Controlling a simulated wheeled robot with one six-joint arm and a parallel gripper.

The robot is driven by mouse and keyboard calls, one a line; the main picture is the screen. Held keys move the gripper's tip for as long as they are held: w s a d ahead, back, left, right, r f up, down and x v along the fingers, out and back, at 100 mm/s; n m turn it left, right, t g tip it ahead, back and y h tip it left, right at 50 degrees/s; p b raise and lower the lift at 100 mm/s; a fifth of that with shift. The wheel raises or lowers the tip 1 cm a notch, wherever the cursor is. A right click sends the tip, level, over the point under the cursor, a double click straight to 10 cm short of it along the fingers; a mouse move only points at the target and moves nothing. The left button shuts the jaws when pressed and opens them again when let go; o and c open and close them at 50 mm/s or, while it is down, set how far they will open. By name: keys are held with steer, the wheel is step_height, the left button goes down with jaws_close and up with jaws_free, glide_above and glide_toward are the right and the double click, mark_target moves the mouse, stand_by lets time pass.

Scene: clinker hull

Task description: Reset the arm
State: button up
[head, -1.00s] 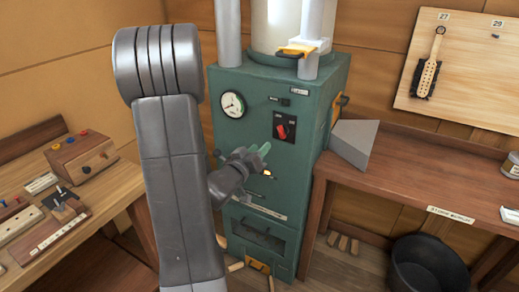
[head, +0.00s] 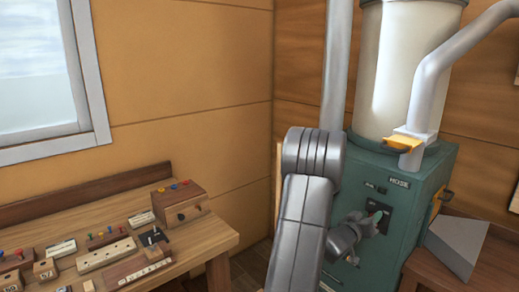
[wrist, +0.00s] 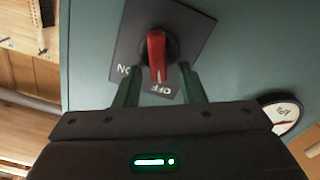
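My gripper (head: 372,222) is raised at the front of the green machine (head: 407,235), in front of its dark switch panel. The wrist view shows the gripper's fingers (wrist: 160,85) spread apart, one on each side of a red switch handle (wrist: 157,57). There is a visible gap between each finger and the handle, so nothing is held. The handle sits on a dark plate (wrist: 180,32) with ON and OFF lettering, and its pale-marked end points toward OFF. In the head view my gripper hides most of the switch.
A white-faced gauge (wrist: 283,112) is beside the gripper in the wrist view. A grey wedge-shaped block (head: 455,246) stands right of the machine. A wooden bench (head: 205,240) with several small boxes is at the left. A grey pipe (head: 428,90) rises above the machine.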

steer(key=shift+s+m, duration=0.1)
steer(key=shift+m, duration=0.4)
